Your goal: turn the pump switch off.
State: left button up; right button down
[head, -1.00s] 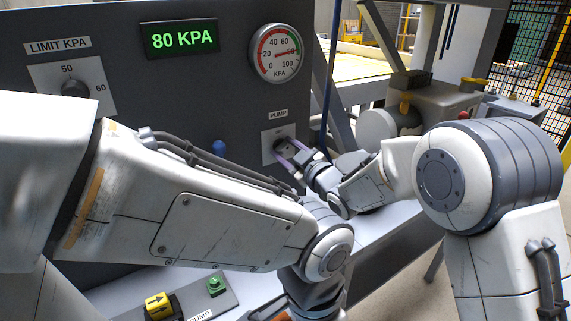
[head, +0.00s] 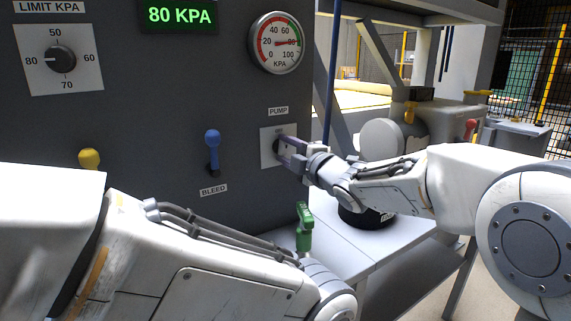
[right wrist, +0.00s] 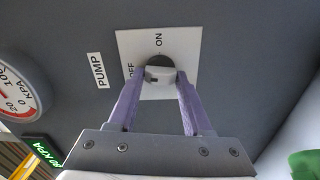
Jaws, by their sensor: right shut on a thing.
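The pump switch is a round dark knob with a pale grip bar (right wrist: 160,75), on a white plate (right wrist: 128,45) marked OFF and ON in the right wrist view. In the head view the plate (head: 266,146) is under the PUMP label, on the dark panel. My right gripper (head: 288,149) is shut on the knob; its purple fingers (right wrist: 160,84) lie on either side of the grip bar. The fingers partly hide the knob in the head view, and I cannot tell which mark it points to. My left arm crosses the lower left; its gripper is out of view.
The display (head: 179,15) reads 80 KPA, and a round gauge (head: 277,43) is beside it. A limit knob (head: 61,59), a yellow lever (head: 89,158) and a blue lever (head: 212,150) are on the panel. A green handle (head: 304,226) stands below the pump switch.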

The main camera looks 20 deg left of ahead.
jog(key=shift+f+n+b, duration=0.1)
jog(key=shift+n+b, duration=0.6)
jog(key=shift+n, duration=0.1)
jog(key=shift+c, duration=1.8)
grip_release()
jog(key=v, duration=1)
jog(key=shift+b, duration=0.35)
jog(key=shift+s+d, duration=0.15)
